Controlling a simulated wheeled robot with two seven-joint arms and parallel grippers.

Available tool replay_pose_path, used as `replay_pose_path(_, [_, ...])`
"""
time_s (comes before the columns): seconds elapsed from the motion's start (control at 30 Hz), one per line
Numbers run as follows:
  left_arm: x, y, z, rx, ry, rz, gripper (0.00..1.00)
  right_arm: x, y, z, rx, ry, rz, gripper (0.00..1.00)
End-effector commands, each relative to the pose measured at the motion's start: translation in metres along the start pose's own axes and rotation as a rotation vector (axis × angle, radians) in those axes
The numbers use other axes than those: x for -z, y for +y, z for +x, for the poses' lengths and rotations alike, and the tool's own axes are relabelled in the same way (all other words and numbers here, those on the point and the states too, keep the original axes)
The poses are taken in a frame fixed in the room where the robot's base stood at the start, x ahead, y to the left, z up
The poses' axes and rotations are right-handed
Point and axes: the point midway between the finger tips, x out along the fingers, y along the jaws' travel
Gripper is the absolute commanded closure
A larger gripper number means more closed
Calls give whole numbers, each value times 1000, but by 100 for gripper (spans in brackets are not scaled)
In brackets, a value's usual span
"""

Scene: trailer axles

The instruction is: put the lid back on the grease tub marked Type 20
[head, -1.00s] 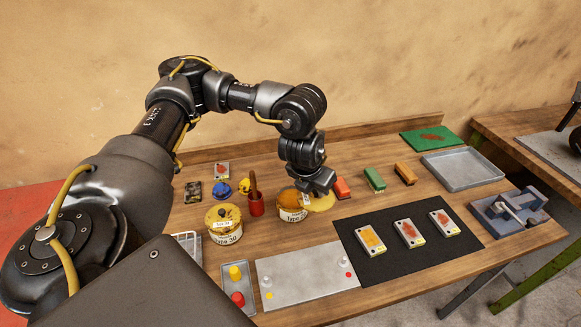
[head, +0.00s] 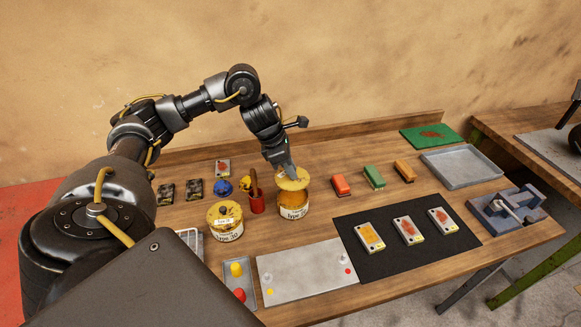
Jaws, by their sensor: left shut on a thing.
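The open grease tub (head: 293,212) has a white label that seems to read Type 20 and stands on the bench. Its round yellow lid (head: 290,184) is in my left gripper (head: 291,174), which is shut on it. The lid is held over the tub's mouth, slightly tilted, and hides part of the opening. A narrow gap seems to show between lid and rim; contact on the far side is hidden. A second tub (head: 225,228), with its lid on and a different label, stands to the left. My right gripper is not in view.
A red cup (head: 257,204) with a brush stands close left of the Type 20 tub. Red, green and orange blocks (head: 341,185) lie to its right. A grey plate (head: 305,275) and black mat (head: 375,272) lie in front.

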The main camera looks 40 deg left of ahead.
Motion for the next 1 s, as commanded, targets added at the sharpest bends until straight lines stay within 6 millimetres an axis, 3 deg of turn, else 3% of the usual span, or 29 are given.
replay_pose_path(0.7, [22,0,53,-1,0,-1,100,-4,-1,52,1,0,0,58])
replay_pose_path(1.0, [24,0,59,-1,0,-1,100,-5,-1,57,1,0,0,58])
